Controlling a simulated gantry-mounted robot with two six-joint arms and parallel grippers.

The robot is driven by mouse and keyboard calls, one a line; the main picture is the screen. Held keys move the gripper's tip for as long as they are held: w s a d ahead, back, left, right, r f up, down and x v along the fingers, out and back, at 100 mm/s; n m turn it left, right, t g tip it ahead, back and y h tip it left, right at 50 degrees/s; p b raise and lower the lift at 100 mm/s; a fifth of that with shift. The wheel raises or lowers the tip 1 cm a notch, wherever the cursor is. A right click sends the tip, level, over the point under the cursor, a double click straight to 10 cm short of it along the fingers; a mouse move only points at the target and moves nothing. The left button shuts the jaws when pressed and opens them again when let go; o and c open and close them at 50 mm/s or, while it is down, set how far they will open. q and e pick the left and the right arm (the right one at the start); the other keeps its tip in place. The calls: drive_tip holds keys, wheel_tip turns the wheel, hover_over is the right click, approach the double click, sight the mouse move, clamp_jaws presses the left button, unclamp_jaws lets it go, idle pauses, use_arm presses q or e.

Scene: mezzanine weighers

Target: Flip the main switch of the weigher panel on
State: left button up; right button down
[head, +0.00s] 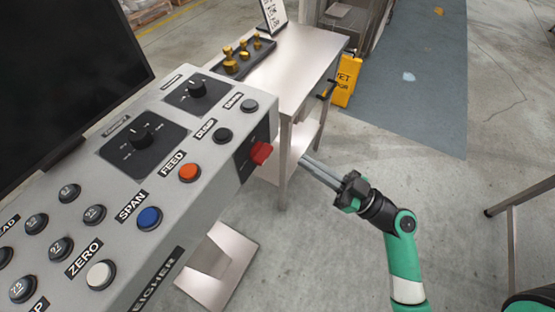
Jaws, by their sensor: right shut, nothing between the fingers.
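The weigher panel (168,165) is a grey sloped box filling the left half of the head view. Its red main switch (261,152) sits on a dark plate at the panel's right front corner. The switch's on or off position cannot be made out. My right gripper (304,158) is shut and empty, its fingers pointing left towards the red switch, with a gap between them in the picture. My left gripper is not in view.
The panel carries two black knobs (141,138) and several buttons, including orange (189,172), blue (149,218) and white (101,275). A dark screen (65,75) stands behind. A steel table (300,62) holds brass weights (231,62).

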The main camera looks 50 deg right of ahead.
drive_tip(key=shift+d+f+h, duration=0.3)
drive_tip(key=shift+d+h, duration=0.1)
drive_tip(key=shift+d, duration=0.1)
wheel_tip(320, 180, up, 4)
drive_tip(key=p, duration=0.2)
hover_over(262, 154)
drive_tip(key=s+d, duration=0.2)
drive_tip(key=f, duration=0.1)
drive_tip(key=f+b, duration=0.2)
drive_tip(key=f, duration=0.1)
drive_tip(key=shift+w+d, duration=0.2)
drive_tip(key=shift+d, duration=0.1)
drive_tip(key=shift+s+f+b, duration=0.2)
drive_tip(key=shift+f+b, duration=0.1)
drive_tip(key=shift+f, duration=0.1)
drive_tip(key=shift+w, duration=0.1)
drive_tip(key=shift+a+m, duration=0.1)
drive_tip(key=shift+m, duration=0.2)
